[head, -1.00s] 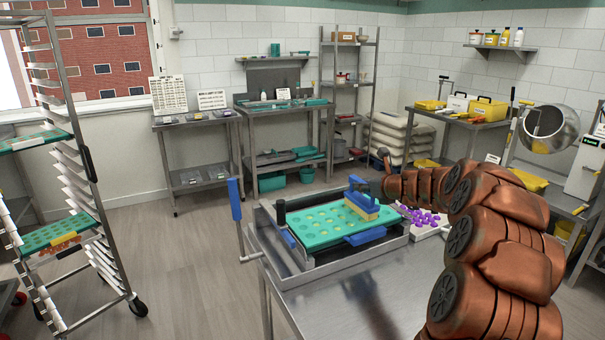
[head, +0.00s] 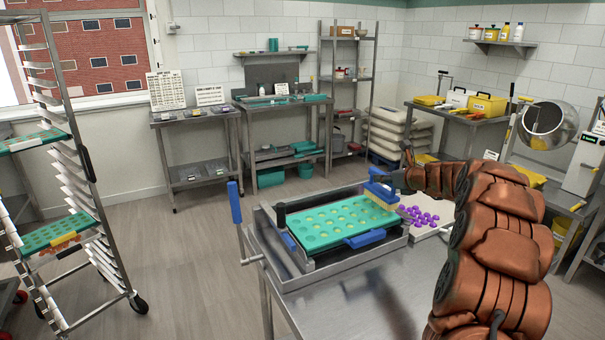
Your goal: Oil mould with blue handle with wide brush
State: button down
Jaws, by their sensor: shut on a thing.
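The green mould (head: 328,227) lies in the metal depositor frame (head: 296,274) on the steel table, with a blue handle (head: 365,239) at its front edge. Its round cavities are empty of gummies as far as I can see. The wide brush (head: 381,193), with a blue top and pale yellow bristles, is at the mould's far right corner. My gripper (head: 386,181) is shut on the brush from the right. The fingertips are small and partly hidden. I cannot tell whether the bristles touch the mould.
A white tray of purple gummies (head: 418,216) lies right of the depositor. A blue upright lever (head: 235,203) rises at its left. A rack (head: 88,175) with green moulds stands at the left. The table's front is clear.

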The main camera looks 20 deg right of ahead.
jog(key=shift+r+p, duration=3.1)
jog(key=shift+r, duration=0.05)
jog(key=shift+f, duration=0.1)
jog(key=shift+f, duration=0.4)
jog(key=shift+s+a, duration=0.1)
jog(key=shift+a, duration=0.05)
